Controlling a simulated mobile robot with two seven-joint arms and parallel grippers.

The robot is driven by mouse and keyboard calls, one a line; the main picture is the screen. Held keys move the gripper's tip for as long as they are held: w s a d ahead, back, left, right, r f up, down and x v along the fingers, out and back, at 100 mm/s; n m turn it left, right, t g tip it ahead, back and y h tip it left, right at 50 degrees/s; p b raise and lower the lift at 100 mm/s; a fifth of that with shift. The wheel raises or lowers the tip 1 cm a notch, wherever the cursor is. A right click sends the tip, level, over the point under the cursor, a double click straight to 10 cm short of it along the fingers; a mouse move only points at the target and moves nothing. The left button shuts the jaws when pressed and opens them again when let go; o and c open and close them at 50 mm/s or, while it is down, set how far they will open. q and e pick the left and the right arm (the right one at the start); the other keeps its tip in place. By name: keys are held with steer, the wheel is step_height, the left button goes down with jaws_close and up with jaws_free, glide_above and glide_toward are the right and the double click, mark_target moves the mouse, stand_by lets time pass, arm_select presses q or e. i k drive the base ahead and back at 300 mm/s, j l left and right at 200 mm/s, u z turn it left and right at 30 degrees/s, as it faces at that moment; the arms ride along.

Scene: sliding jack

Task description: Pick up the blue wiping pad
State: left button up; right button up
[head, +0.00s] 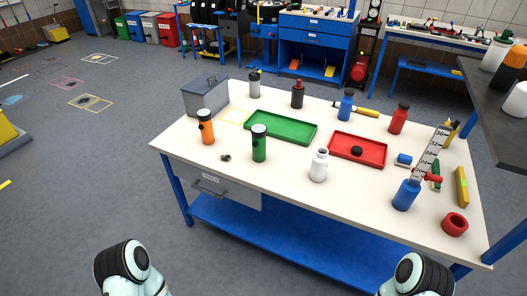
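A small blue and white block (403,159), which looks like the blue wiping pad, lies on the right part of the white-topped workbench (290,185). It is just right of the red tray (340,153) and left of a ruler-like scale plate (432,150). Nothing of mine touches it. Rounded parts of my two arms show at the bottom left and bottom right, in front of the bench. Neither gripper's fingers are in view.
The blue bottle (405,195) and red ring (455,224) stand nearer the front right. A white bottle (319,165), green bottle (259,143) and orange bottle (206,127) stand along the front. The green tray (282,137) lies mid-bench. A dark counter (500,125) rises at right.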

mark_target(403, 160)
steer(key=i+z, duration=0.1)
steer(key=z, duration=0.65)
